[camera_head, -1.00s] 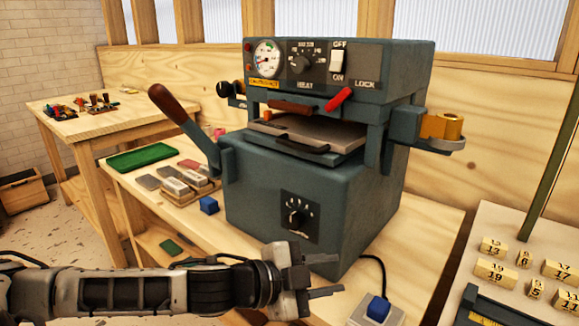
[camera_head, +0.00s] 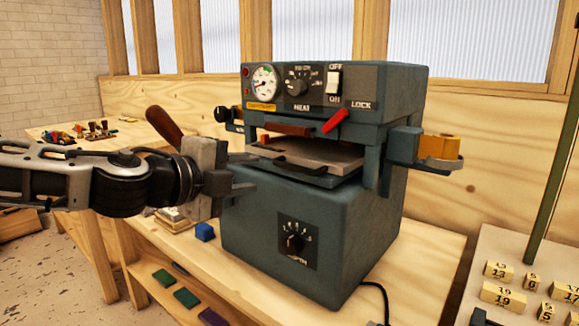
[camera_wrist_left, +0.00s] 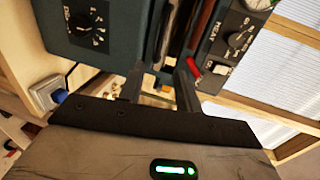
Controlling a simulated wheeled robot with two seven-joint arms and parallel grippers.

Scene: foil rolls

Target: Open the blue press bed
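The blue-grey press (camera_head: 350,240) stands on the wooden bench. Its bed (camera_head: 335,154), a flat grey plate on a blue-grey base, sits in the gap under the head, with a black bar handle (camera_head: 298,170) along its front. My left gripper (camera_head: 250,172) is in front of the press, left of the handle and apart from it in the head view. Its two fingers are spread with nothing between them. In the left wrist view the fingers (camera_wrist_left: 160,85) point at the press front, near the bed gap. My right gripper is not in view.
A red-brown-handled lever (camera_head: 163,124) stands at the press's left, partly behind my left arm. A red lock lever (camera_head: 335,121) is on the head. A gold foil roll (camera_head: 440,147) is at the right side.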

